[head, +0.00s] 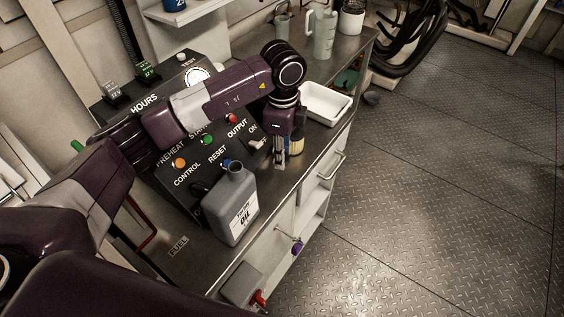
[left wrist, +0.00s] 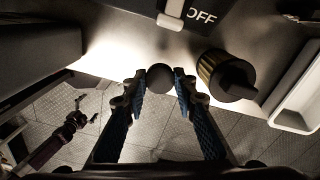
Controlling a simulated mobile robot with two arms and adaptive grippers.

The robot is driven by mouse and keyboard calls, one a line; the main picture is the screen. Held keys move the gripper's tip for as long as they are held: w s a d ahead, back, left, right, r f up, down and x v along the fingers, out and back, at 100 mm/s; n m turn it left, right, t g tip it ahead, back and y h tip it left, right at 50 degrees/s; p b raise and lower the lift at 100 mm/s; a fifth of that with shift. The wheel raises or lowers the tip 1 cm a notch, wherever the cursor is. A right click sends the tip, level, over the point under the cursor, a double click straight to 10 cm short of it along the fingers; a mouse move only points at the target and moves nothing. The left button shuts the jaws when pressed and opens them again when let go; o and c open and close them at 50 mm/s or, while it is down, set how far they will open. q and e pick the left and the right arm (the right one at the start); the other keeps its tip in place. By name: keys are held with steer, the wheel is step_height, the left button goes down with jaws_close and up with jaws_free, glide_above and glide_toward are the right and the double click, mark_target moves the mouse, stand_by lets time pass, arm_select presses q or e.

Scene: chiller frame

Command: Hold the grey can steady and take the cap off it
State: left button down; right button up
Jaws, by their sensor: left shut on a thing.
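The grey can (head: 236,212), labelled oil, stands upright on the bench; its neck looks bare of a cap. Its side also shows at the left of the left wrist view (left wrist: 40,48). My left gripper (head: 282,158) is beyond the can, to its right, over the bench edge. In the left wrist view its blue fingers (left wrist: 160,86) are shut on a small dark round thing (left wrist: 160,76), which looks like the cap. My right gripper (left wrist: 86,108) shows small and dim at the lower left of the left wrist view, its fingers apart; it is out of the head view.
A yellow and black cylinder (left wrist: 222,77) stands right beside my left gripper. A white tray (head: 325,103) lies beyond it. The control panel (head: 205,150) with buttons is behind the can. A narrow bare strip of bench runs along the front edge.

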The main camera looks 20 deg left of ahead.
mark_target(282, 173)
arm_select(q)
step_height(282, 173, down, 4)
steer(key=shift+f+p, duration=0.1)
steer(key=shift+p, duration=0.3)
steer(key=shift+f, duration=0.4)
steer(key=shift+f, duration=0.1)
steer(key=c, duration=1.6)
jaws_free()
